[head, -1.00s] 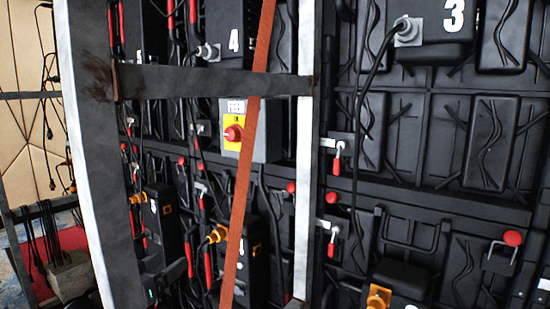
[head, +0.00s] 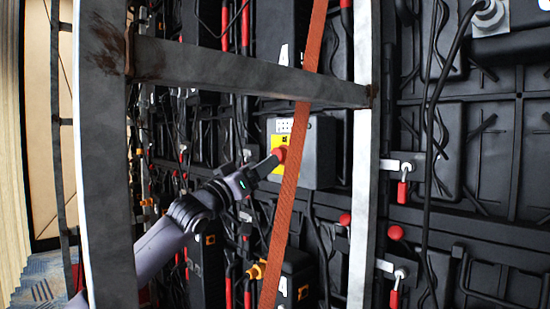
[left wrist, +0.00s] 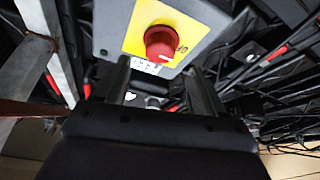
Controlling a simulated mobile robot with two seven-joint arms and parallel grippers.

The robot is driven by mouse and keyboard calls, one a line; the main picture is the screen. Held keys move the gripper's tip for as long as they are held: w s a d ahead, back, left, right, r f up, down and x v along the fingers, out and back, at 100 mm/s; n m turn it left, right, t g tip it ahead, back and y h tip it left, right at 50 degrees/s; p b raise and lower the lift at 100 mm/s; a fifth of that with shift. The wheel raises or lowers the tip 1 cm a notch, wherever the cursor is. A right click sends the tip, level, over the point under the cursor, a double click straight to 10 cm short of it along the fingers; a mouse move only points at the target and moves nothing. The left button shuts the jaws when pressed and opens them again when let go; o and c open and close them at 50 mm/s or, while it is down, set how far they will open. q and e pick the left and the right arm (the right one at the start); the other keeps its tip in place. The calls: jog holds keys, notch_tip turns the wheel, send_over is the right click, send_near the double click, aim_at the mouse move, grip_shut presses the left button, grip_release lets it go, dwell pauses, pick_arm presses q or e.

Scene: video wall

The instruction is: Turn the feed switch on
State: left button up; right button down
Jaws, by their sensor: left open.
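The feed switch is a red knob (head: 280,153) on a yellow plate, on the front of a grey box (head: 320,152) behind the metal frame. In the left wrist view the red knob (left wrist: 160,43) sits on the yellow plate (left wrist: 196,27), just beyond the fingertips and roughly in line with the gap between them. My left gripper (head: 266,166) reaches in from the left behind the frame, its fingers close to the knob. In the left wrist view the gripper (left wrist: 160,82) is open and empty. I cannot tell whether a finger touches the knob. My right gripper is not in view.
A grey metal frame with a crossbar (head: 230,68) and uprights stands in front of the wall. An orange strap (head: 293,150) crosses diagonally, close to the knob in the picture. Black panels, cables and red-handled latches (head: 402,190) surround the box.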

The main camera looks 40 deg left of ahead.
aim_at(280, 156)
pick_arm(q)
jog(key=shift+p+x, duration=0.85)
jog(key=shift+x, duration=1.7)
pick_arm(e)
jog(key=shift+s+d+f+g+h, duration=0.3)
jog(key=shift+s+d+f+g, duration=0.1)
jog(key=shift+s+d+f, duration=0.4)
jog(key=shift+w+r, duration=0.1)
